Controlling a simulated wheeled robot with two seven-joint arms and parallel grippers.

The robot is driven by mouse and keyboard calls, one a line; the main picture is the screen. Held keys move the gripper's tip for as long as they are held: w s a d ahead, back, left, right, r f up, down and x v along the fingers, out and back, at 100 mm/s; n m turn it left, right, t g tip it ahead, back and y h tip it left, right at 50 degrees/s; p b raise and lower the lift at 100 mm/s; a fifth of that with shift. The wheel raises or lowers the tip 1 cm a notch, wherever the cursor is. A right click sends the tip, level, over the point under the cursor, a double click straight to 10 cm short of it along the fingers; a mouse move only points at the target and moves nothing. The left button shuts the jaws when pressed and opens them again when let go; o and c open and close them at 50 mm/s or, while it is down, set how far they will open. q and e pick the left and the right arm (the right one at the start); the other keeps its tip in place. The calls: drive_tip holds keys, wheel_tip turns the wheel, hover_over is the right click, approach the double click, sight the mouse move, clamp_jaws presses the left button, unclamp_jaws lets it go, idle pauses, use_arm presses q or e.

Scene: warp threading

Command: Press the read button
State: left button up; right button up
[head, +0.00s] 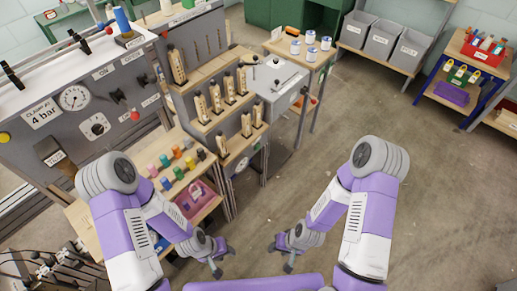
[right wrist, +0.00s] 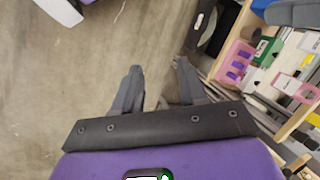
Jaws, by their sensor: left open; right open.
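I cannot tell which control is the read button, as most labels are too small to read. In the head view, a grey panel (head: 60,125) at the left carries a red button (head: 135,116), a yellow button (head: 4,138), a gauge (head: 75,98) and dark knobs. My left gripper (head: 223,262) is open and empty, low in front of the bench. My right gripper (head: 279,258) is open and empty beside it; its parted fingers show in the right wrist view (right wrist: 160,82). Neither touches a control.
The wooden bench holds several colored spools (head: 178,152), upright wooden pieces (head: 215,98) and a pink tray (head: 195,199). Grey bins (head: 383,39) and a shelf with a red crate (head: 483,48) stand at the back right. The concrete floor (head: 440,190) at right is clear.

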clamp_jaws()
idle(1.4)
